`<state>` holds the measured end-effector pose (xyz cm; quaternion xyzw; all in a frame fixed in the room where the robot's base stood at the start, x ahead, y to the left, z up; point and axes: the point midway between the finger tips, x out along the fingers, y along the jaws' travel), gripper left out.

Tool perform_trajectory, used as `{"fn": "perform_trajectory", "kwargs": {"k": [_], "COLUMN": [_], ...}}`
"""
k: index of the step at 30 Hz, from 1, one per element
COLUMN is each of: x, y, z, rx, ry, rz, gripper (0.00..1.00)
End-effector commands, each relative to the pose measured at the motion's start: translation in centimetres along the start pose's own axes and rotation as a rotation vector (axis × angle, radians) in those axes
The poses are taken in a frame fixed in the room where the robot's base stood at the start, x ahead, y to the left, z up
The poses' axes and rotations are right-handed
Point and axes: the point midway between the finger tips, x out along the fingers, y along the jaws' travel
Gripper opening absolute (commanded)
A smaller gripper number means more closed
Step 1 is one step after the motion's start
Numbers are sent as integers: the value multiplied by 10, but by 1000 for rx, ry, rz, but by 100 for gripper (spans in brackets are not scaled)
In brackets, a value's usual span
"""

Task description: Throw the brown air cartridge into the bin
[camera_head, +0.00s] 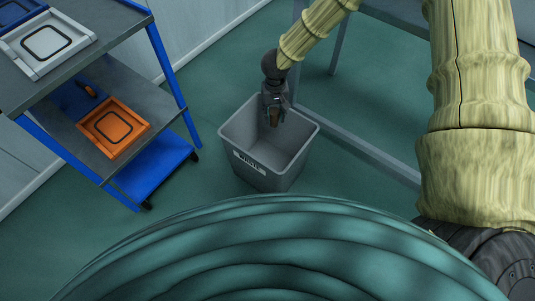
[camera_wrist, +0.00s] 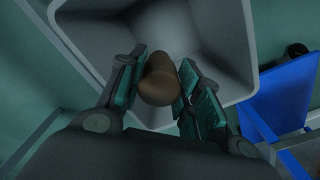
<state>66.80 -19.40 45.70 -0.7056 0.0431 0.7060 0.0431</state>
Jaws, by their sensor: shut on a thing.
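The brown air cartridge (camera_wrist: 160,80) is a short brown cylinder held between the two fingers of my gripper (camera_wrist: 158,90) in the wrist view. In the head view, my gripper (camera_head: 274,114) points down over the grey bin (camera_head: 249,178), and a small brown part of the cartridge (camera_head: 274,121) shows below the fingers. The bin is open at the top and has a label on its front. In the wrist view, the bin rim (camera_wrist: 232,98) lies around and behind the cartridge. The bin's inside looks empty where it shows.
A blue-framed cart (camera_head: 165,62) stands left of the bin, with a white tray (camera_head: 22,66) on top and an orange tray (camera_head: 137,136) on its lower shelf. A grey frame (camera_head: 350,142) runs along the right. Green floor (camera_head: 215,90) is free around the bin.

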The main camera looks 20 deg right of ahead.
Motion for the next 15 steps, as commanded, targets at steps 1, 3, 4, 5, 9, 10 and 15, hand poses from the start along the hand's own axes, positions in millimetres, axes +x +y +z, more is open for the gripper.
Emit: {"fn": "perform_trajectory", "kwargs": {"k": [1,3,4,5,9,10,15], "x": [6,8,9,9,9,9,9], "y": [0,0,0,0,0,0,0], "z": [0,0,0,0,0,0,0], "rx": [0,0,0,0,1,1,1], "ry": [1,1,1,1,1,1,1], "rz": [0,0,0,0,0,0,0], "gripper": [5,5,5,5,5,5,41]}}
